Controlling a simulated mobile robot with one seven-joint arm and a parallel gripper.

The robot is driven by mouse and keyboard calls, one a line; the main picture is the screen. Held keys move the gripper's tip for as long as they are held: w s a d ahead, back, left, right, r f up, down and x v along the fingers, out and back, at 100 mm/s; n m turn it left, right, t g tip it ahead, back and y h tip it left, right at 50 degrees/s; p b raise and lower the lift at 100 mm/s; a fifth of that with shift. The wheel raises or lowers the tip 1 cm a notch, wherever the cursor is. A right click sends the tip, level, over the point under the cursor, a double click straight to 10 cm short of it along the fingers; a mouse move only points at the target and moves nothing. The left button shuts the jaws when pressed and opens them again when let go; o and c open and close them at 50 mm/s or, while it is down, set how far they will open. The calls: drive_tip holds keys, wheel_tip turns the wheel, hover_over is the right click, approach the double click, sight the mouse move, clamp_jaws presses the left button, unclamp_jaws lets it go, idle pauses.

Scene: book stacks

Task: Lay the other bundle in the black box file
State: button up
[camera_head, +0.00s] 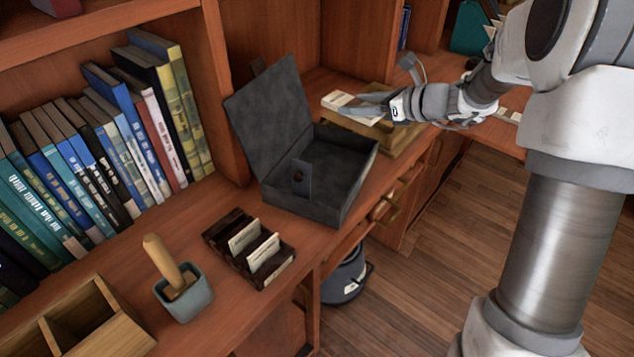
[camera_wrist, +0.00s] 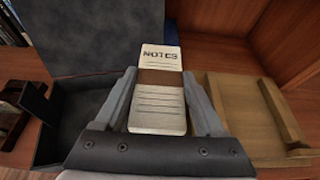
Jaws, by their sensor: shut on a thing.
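My gripper (camera_head: 372,110) is shut on a bundle of cream note cards (camera_head: 345,102) with a brown band. The wrist view shows the bundle (camera_wrist: 158,112), marked "NOTES", lying between both fingers. In the head view it appears over the back left of a wooden tray, right of the black box file (camera_head: 345,158). The box file stands open on the desk, its lid (camera_head: 268,112) raised at the back left. It also shows left of my gripper in the wrist view (camera_wrist: 85,108). A small dark card (camera_head: 301,177) shows at the box; part of the box floor is hidden.
The wooden tray (camera_head: 412,146) sits right of the box file; it also shows in the wrist view (camera_wrist: 240,95). A dark card rack (camera_head: 222,228), a blue-grey pot (camera_head: 190,304) with a wooden-handled stamp, and a wooden divided box (camera_head: 125,335) stand front left. Books fill the left shelf.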

drive_tip(key=s+a+f+b, duration=0.1)
drive_tip(key=s+a+f, duration=0.1)
drive_tip(key=s, duration=0.1)
drive_tip(key=s+a+f+b, duration=0.1)
drive_tip(key=s+a+f, duration=0.1)
drive_tip(key=s, duration=0.1)
drive_tip(key=s+a+f+b, duration=0.2)
drive_tip(key=s+a+f, duration=0.1)
drive_tip(key=shift+f+b, duration=1)
drive_tip(key=shift+f, duration=0.85)
drive_tip(key=shift+f+b, duration=0.65)
drive_tip(key=o, duration=1.4)
drive_tip(key=shift+c, duration=0.2)
